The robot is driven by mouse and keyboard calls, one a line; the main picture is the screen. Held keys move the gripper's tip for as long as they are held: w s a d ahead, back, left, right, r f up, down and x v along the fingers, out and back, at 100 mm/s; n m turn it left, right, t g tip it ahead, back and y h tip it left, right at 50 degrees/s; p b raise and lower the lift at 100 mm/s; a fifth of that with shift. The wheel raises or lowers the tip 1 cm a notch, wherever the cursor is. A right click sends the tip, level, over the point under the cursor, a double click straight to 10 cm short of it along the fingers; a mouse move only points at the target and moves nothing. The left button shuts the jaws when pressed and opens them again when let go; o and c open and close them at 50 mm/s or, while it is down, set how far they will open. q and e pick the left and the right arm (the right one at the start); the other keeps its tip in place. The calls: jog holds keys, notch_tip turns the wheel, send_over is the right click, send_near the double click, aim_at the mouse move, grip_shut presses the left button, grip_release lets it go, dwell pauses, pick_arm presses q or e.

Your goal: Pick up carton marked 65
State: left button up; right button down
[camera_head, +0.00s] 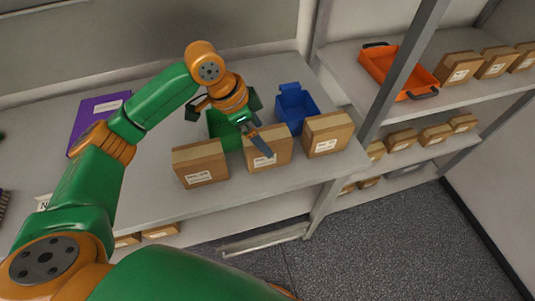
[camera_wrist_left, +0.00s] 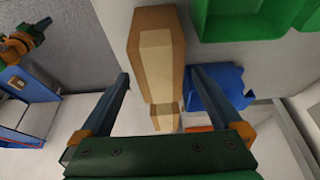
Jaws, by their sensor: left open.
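Three brown cartons with white labels stand in a row at the table's front edge: left (camera_head: 201,163), middle (camera_head: 269,150) and right (camera_head: 327,134). The label print is too small to read, so I cannot tell which is marked 65. My left gripper (camera_head: 251,135) is open at the middle carton, with one finger in front of its face. In the left wrist view, a carton (camera_wrist_left: 158,50) stands between and beyond the open fingers, with no visible contact. Part of my right arm with its gripper (camera_wrist_left: 35,32) seems to show at the upper left there, small and unclear.
A green bin (camera_head: 222,130) and a blue bin (camera_head: 296,107) stand close behind the cartons.

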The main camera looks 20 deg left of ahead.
pick_arm(q)
jog(key=shift+w+d+f, duration=0.1)
jog(key=shift+w+f, duration=0.05)
jog(key=shift+f, duration=0.35)
jog(key=p+x, duration=0.2)
jog(key=x, duration=0.4)
jog(key=shift+d+f, duration=0.15)
jog(key=shift+f, duration=0.1)
jog(key=shift+f, duration=0.25)
jog(key=c, duration=1.5)
